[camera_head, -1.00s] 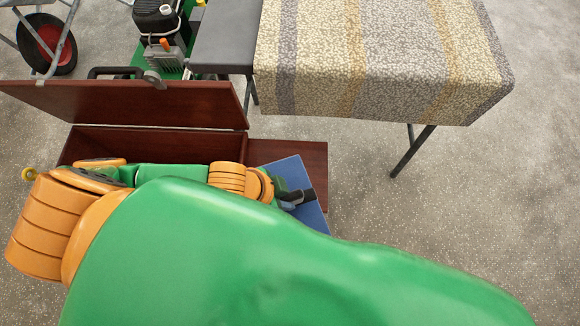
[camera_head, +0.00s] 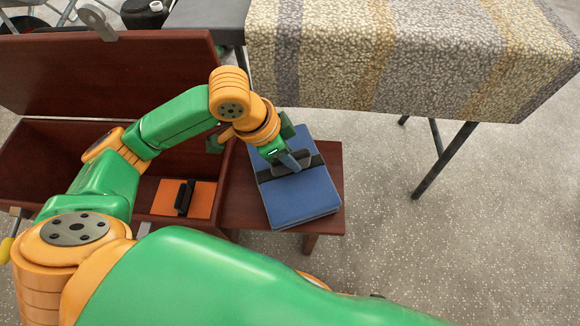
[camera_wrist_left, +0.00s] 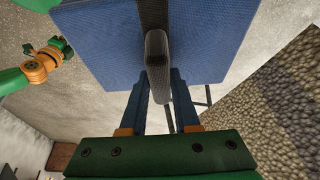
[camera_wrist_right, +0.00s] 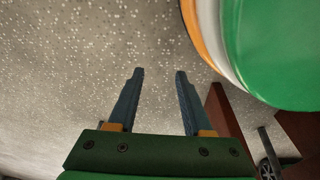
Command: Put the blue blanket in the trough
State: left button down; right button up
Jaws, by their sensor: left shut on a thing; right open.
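The blue blanket (camera_head: 298,198) is a folded square block with a black strap and handle. It is over the small wooden stand beside the chest; I cannot tell whether it touches the stand. My left gripper (camera_head: 283,160) is shut on the handle, which lies between its fingers in the left wrist view (camera_wrist_left: 160,85). My right gripper (camera_wrist_right: 158,75) is open and empty over bare floor. Nothing in view is clearly a trough; the open reddish-brown wooden chest (camera_head: 40,160) is the only trough-like container.
An orange block with a black handle (camera_head: 203,198) is in the chest. The chest lid (camera_head: 120,75) stands open. A table with a patterned cloth (camera_head: 400,60) is at the back right. The wooden stand (camera_head: 333,165) adjoins the chest. The floor at right is clear.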

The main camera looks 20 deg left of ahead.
pick_arm(q)
jog(key=shift+f, duration=0.3)
jog(key=shift+f, duration=0.1)
jog(key=c, duration=0.6)
grip_release()
jog(key=shift+c, duration=0.2)
